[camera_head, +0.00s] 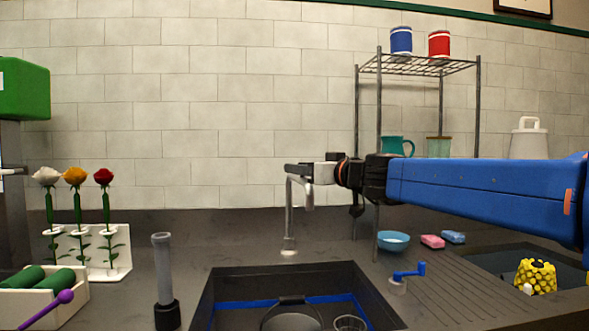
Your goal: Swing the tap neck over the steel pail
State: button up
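The grey tap neck (289,218) rises from its base on the counter behind the sink, and its top is partly covered by my gripper. The steel pail (291,320) stands in the sink, cut off by the bottom edge of the picture. My gripper (298,171) reaches in from the right and is at the top of the tap neck. It overlaps the neck in this view; I cannot tell whether its fingers touch or are shut on it. A blue-handled lever (409,271) sits on the counter right of the sink.
A dark sink (225,290) fills the front middle, with a small round strainer (350,323) beside the pail. Left stand a grey cylinder (162,270) and a white flower holder (118,262).

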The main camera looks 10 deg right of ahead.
jog(key=v, duration=1.3)
jog(key=shift+s+f, duration=0.1)
jog(key=shift+w+f, duration=0.1)
jog(key=shift+w, duration=0.15)
grip_shut()
jog(key=w+d+f+n+g+y, duration=0.3)
jog(key=w+f+n+g+y, duration=0.1)
jog(key=f+n+g+y, duration=0.15)
jog(key=s+d+f+n+g+y, duration=0.3)
jog(key=d+n+g, duration=0.2)
jog(key=d+g, duration=0.3)
jog(key=w+a, duration=0.2)
jog(key=a, duration=1)
jog(key=shift+w+t, duration=0.2)
jog(key=shift+t, duration=0.15)
